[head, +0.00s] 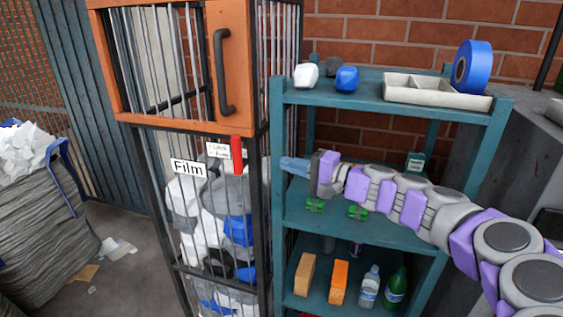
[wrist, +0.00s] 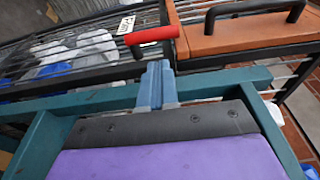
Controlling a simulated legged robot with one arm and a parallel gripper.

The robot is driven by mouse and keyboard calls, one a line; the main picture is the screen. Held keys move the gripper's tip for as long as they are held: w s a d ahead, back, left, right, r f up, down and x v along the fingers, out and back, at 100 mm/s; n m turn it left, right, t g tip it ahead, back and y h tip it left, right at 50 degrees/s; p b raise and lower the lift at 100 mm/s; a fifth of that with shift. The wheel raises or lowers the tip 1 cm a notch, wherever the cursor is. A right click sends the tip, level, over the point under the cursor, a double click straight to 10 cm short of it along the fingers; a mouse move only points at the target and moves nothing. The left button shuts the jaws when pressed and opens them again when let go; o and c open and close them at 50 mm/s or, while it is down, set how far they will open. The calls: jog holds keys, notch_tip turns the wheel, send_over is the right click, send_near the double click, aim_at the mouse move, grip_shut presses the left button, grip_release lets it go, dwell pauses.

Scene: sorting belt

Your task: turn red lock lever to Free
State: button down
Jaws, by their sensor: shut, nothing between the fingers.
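The red lock lever (head: 237,155) stands upright on the front of the film cage, just below the orange door (head: 228,60). A small white label (head: 218,150) with two lines of print is left of it. The print is too small to read surely. In the wrist view the red lever (wrist: 150,36) lies across the picture, just beyond the fingertips. My gripper (head: 284,164) is shut and empty, pointing left, to the right of the lever and apart from it in the head view. Its blue fingers (wrist: 157,72) are together in the wrist view.
The teal shelf (head: 390,90) stands right of the cage, and my arm reaches across it. It holds a blue tape roll (head: 472,67), a pale tray (head: 437,92), bottles and blocks. A black door handle (head: 222,73) sticks out above the lever. A full sack (head: 40,235) stands left.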

aim_at(240, 151)
jog(key=x, duration=1.2)
jog(key=shift+p, duration=0.4)
jog(key=shift+w+r+p, duration=0.1)
jog(key=shift+r+p, duration=0.05)
jog(key=shift+p, duration=0.2)
